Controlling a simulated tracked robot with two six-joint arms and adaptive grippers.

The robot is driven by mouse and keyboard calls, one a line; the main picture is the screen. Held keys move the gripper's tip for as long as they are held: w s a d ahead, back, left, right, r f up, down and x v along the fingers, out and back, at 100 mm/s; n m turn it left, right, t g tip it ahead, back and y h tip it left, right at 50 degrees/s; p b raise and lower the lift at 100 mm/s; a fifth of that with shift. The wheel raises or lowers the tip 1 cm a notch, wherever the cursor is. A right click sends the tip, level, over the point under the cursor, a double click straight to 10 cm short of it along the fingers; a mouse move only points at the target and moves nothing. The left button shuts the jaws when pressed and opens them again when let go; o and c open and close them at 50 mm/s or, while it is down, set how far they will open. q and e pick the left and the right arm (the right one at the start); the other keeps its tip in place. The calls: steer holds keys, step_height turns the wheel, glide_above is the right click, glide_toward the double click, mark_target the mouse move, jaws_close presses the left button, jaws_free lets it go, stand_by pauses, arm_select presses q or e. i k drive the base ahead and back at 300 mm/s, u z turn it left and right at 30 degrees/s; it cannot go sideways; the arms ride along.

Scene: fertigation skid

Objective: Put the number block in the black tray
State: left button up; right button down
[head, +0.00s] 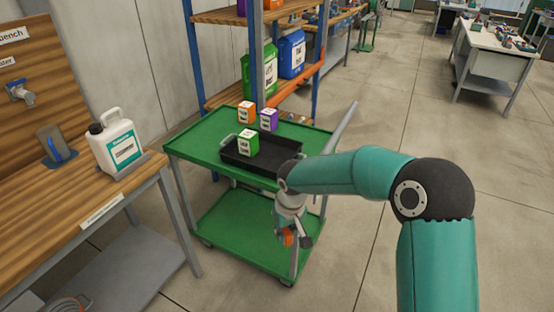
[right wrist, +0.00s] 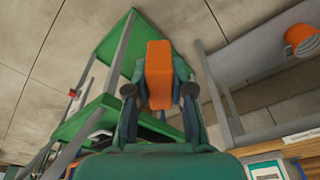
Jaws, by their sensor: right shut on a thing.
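My right gripper (head: 288,237) hangs low in front of the green cart's right end, below and apart from the black tray (head: 275,158). It is shut on an orange piece (right wrist: 158,75), which shows between both fingers in the right wrist view. No lettering shows on this piece, so I cannot tell whether it is the number block. The tray lies on the cart top. A green-and-white block (head: 248,142) stands in the tray. An orange-and-white block (head: 246,112) and a purple-and-white block (head: 268,120) stand behind the tray. Their labels are too small to read surely. My left gripper is out of view.
The green cart (head: 205,147) has a lower shelf (head: 235,240). A wooden bench (head: 70,195) at left bears a white jug (head: 115,145). A rack (head: 225,16) with green and blue containers stands behind the cart. Floor at right is open beyond my arm.

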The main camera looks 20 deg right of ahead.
mark_target(275, 160)
steer(key=z, duration=0.2)
steer(key=i, duration=1.5)
steer(key=u, duration=0.2)
